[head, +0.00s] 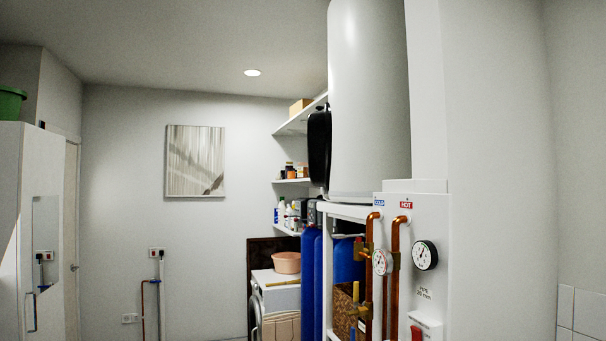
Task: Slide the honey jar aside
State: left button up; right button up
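I cannot make out a honey jar for certain. Several small dark and orange items (290,170) stand on the middle wall shelf, too small to tell apart. Bottles (284,212) stand on the lower shelf. Neither of my grippers is in view.
A large white tank (368,95) and a white panel (431,270) with gauges and copper pipes (395,285) fill the right. Blue filter vessels (308,280) stand beside it. A washing machine (283,296) bears a pink basin (287,262). A white cabinet (35,170) stands left.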

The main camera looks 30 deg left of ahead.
aim_at(302, 169)
jog(key=i+j+u, duration=0.2)
jog(key=j+u, duration=0.2)
jog(key=i+j+u, duration=0.25)
jog(key=j+u, duration=0.15)
jog(key=j, duration=0.15)
jog(key=i+j+u, duration=0.65)
jog(key=u, duration=0.15)
jog(key=i+j+u, duration=0.2)
jog(key=i, duration=0.55)
jog(key=i+j+u, duration=0.25)
jog(key=i, duration=0.55)
jog(key=i+l+z, duration=0.35)
jog(key=i, duration=0.15)
jog(key=i+z, duration=0.35)
jog(key=i, duration=0.2)
jog(key=i+z, duration=0.35)
jog(key=i, duration=0.15)
jog(key=i+j+z, duration=0.2)
jog(key=i+z, duration=0.15)
jog(key=i, duration=0.2)
jog(key=i+j+z, duration=0.3)
jog(key=i, duration=0.2)
